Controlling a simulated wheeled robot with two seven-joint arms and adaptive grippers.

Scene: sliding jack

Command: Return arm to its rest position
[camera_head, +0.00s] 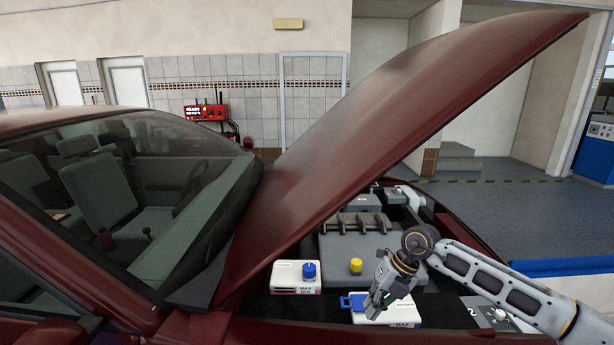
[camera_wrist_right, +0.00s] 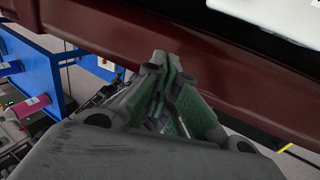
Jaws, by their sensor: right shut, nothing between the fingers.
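My right arm (camera_head: 490,282) comes in from the right in the head view and reaches over the open engine bay. My left gripper is not in view.
The raised red hood (camera_head: 390,110) slopes over the engine bay. A white box with a blue cap (camera_head: 295,276) and a yellow cap (camera_head: 355,266) lie left of my gripper. A blue frame (camera_wrist_right: 35,70) shows in the wrist view.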

